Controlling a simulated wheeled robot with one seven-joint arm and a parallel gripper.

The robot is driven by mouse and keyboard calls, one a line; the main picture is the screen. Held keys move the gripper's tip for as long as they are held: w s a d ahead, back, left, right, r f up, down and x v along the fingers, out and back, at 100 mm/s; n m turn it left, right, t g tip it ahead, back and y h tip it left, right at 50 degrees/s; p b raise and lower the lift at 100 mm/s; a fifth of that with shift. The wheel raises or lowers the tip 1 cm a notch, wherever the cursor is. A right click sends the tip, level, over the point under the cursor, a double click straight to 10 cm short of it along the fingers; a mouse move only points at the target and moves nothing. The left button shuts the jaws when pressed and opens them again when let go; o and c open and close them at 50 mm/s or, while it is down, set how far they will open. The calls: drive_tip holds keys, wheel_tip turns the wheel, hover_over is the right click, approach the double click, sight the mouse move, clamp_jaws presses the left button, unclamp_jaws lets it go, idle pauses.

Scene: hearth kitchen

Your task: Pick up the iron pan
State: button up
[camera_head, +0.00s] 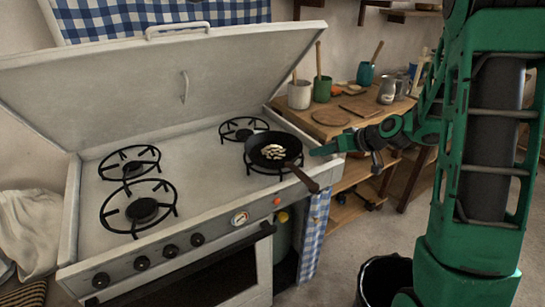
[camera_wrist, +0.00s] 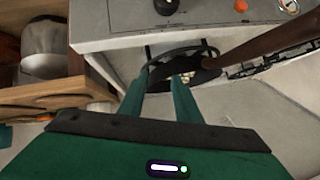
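The iron pan (camera_head: 257,151) is dark, sits on the front right burner of the stove and holds pale pieces of food. Its brown-tipped handle (camera_head: 305,180) sticks out over the stove's front edge. My gripper (camera_head: 315,151) is just right of the pan, level with its rim, with no clear contact. In the wrist view the fingers of my gripper (camera_wrist: 161,78) are apart, with a gap between the tips, and point at the pan. The pan's handle (camera_wrist: 255,45) runs to the upper right there. The fingers hide part of the pan.
The white stove (camera_head: 205,178) has its lid (camera_head: 150,85) raised and several other burners free. A wooden counter (camera_head: 345,120) to the right carries pots, a round board (camera_head: 331,117) and a metal jug (camera_head: 387,92). A black bin (camera_head: 385,280) stands on the floor.

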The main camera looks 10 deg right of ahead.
sight(299, 141)
drive_tip(key=w+a+f+t, duration=0.1)
drive_tip(key=w, duration=0.4)
drive_tip(key=w+a+f+t, duration=0.1)
drive_tip(key=w+a+f, duration=0.1)
drive_tip(key=w, duration=0.3)
drive_tip(key=w+a+f+t, duration=0.1)
drive_tip(key=w+a, duration=0.1)
drive_tip(key=w, duration=0.3)
drive_tip(key=shift+w+f+y, duration=0.25)
drive_tip(key=shift+y, duration=0.15)
clamp_jaws()
drive_tip(key=shift+d, duration=0.1)
drive_tip(key=shift+s+f+m, duration=0.1)
drive_tip(key=shift+f+m, duration=0.05)
drive_tip(key=shift+m, duration=0.15)
idle(0.6)
